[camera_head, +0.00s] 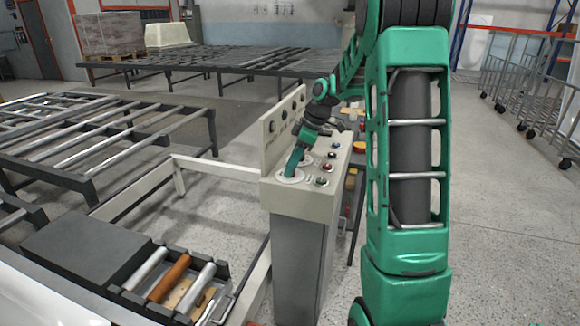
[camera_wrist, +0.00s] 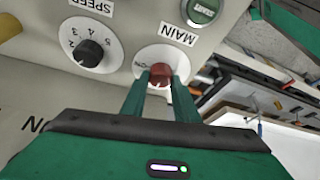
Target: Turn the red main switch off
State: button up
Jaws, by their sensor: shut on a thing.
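The red main switch (camera_wrist: 160,75) is a small red knob on a round white plate under the word MAIN in the wrist view. My gripper (camera_wrist: 158,84) is shut on it, with one green finger on each side of the knob. In the head view my gripper (camera_head: 291,174) reaches down to the left front of the control console (camera_head: 318,202). The lower part of the switch plate is partly covered by my fingers in the wrist view.
A black SPEED dial (camera_wrist: 90,53) and a green button (camera_wrist: 201,11) are close to the switch. More buttons (camera_head: 327,168) are to its right on the console. A raised back panel (camera_head: 283,124) stands behind. Roller conveyors (camera_head: 100,135) are to the left.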

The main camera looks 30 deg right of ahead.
jog(key=shift+w+d+r, duration=0.15)
jog(key=shift+d, duration=0.05)
dwell(0.4)
jog(key=o, duration=1)
jog(key=shift+o, duration=0.3)
jog(key=v, duration=1)
jog(key=shift+d+r, duration=0.15)
jog(key=shift+r, duration=0.05)
